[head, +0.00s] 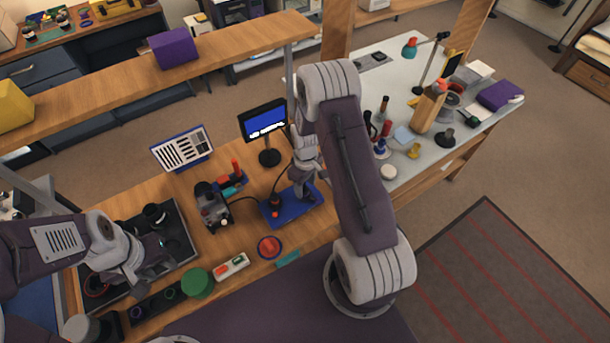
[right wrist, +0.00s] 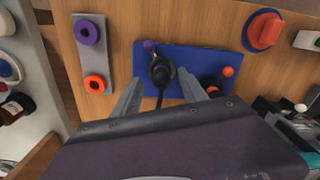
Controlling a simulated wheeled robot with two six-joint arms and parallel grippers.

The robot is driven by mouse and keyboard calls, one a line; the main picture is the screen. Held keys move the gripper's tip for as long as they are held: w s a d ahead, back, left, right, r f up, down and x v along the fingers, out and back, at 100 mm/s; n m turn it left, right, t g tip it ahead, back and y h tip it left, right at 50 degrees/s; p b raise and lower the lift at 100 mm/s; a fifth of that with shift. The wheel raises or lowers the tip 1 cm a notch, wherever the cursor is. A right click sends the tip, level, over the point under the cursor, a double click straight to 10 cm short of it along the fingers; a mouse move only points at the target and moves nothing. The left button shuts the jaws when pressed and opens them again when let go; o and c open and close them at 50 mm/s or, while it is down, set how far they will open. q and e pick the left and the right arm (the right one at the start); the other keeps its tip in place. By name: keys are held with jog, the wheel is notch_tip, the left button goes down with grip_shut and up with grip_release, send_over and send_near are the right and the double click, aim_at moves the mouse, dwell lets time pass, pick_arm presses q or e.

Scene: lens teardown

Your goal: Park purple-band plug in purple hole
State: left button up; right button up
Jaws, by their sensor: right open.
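The purple-band plug (right wrist: 161,72) is a dark plug with a cable, standing on the blue base (right wrist: 198,57) beside a small purple knob (right wrist: 149,46) in the right wrist view. My right gripper (right wrist: 159,77) is open, with one finger on each side of this plug. The purple hole (right wrist: 88,32) is a purple ring on a grey plate (right wrist: 91,58), left of the base. In the head view my right gripper (head: 302,192) is over the blue base (head: 272,219), hiding the plug. My left gripper (head: 160,246) is over a dark tray at the left; its jaws are unclear.
An orange ring hole (right wrist: 95,83) shares the grey plate. A dark plug with orange (right wrist: 212,88) and an orange knob (right wrist: 228,71) are on the base, right of my fingers. A red-and-blue round part (head: 269,247) and a small screen (head: 263,121) stand near.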

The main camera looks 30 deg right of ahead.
aim_at(306, 188)
jog(key=shift+s+f, duration=0.2)
jog(key=shift+f, duration=0.9)
jog(key=shift+w, duration=0.1)
jog(key=shift+c, duration=1.2)
grip_shut()
jog(key=c, duration=0.6)
grip_release()
grip_shut()
jog(key=shift+r+p, duration=0.8)
jog(key=shift+r, duration=0.1)
jog(key=shift+r+p, duration=1.8)
jog(key=shift+r, duration=0.4)
